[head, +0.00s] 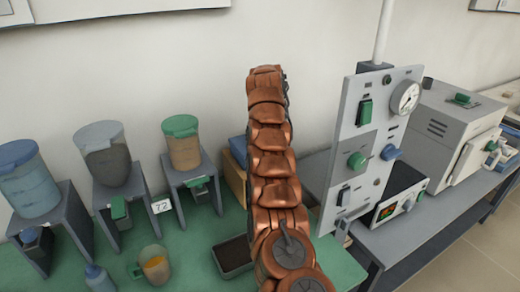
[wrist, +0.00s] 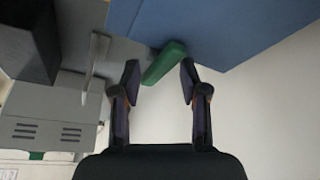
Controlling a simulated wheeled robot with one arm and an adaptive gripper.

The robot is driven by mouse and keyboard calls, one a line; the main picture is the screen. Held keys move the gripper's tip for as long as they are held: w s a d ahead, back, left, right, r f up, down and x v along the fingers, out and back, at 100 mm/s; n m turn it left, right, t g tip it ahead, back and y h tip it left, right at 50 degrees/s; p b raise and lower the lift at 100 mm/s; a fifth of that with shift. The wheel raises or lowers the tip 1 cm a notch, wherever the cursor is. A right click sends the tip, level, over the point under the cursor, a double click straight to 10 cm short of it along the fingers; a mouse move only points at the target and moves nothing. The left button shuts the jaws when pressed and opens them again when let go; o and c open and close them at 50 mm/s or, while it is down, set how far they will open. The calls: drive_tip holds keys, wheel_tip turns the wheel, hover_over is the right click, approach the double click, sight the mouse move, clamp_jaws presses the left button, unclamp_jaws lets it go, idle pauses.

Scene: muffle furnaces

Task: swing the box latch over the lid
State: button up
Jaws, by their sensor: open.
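The green latch (wrist: 165,62) shows in the wrist view as a short bar at the edge of a large blue surface (wrist: 215,28). My gripper (wrist: 160,78) is open, one finger on each side of the latch's near end. I cannot tell whether either finger touches it. In the head view, a blue lid (head: 237,149) over a tan box (head: 234,178) shows in part at the wall, left of my copper arm. The arm hides the rest of the box. The gripper and latch cannot be made out in the head view.
An upright grey panel (head: 343,150) with a gauge and knobs stands right of my arm. Beyond it is a furnace (head: 452,128) on a grey bench. Jars on stands, including an orange one (head: 184,150), and a dark-filled tray (head: 234,256) occupy the green bench at left.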

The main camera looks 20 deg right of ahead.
drive_tip(key=shift+s+r+n+t+y+b, duration=0.1)
drive_tip(key=shift+n+t+y+b, duration=0.25)
drive_tip(key=shift+n, duration=0.85)
drive_tip(key=shift+d+r+n+t+y+p, duration=0.15)
drive_tip(key=shift+n+y+p, duration=0.25)
drive_tip(key=shift+n, duration=0.45)
drive_tip(key=shift+r+n+t+y+p, duration=0.1)
drive_tip(key=shift+n+t+y+p, duration=0.25)
drive_tip(key=shift+n, duration=0.5)
drive_tip(key=d+b+v, duration=0.1)
drive_tip(key=b+v, duration=0.1)
drive_tip(key=v, duration=0.5)
drive_tip(key=s+a+r+n+g+y+p, duration=0.1)
drive_tip(key=s+a+r+n+p, duration=0.1)
drive_tip(key=s+a, duration=0.6)
drive_tip(key=s+a+r+n+g+y+p, duration=0.1)
drive_tip(key=s+a+r, duration=0.3)
drive_tip(key=s, duration=0.9)
drive_tip(key=shift+s+a+n+g+p, duration=0.15)
drive_tip(key=shift+a+n+g+p, duration=0.45)
drive_tip(key=shift+a, duration=1.3)
drive_tip(key=shift+r, duration=0.1)
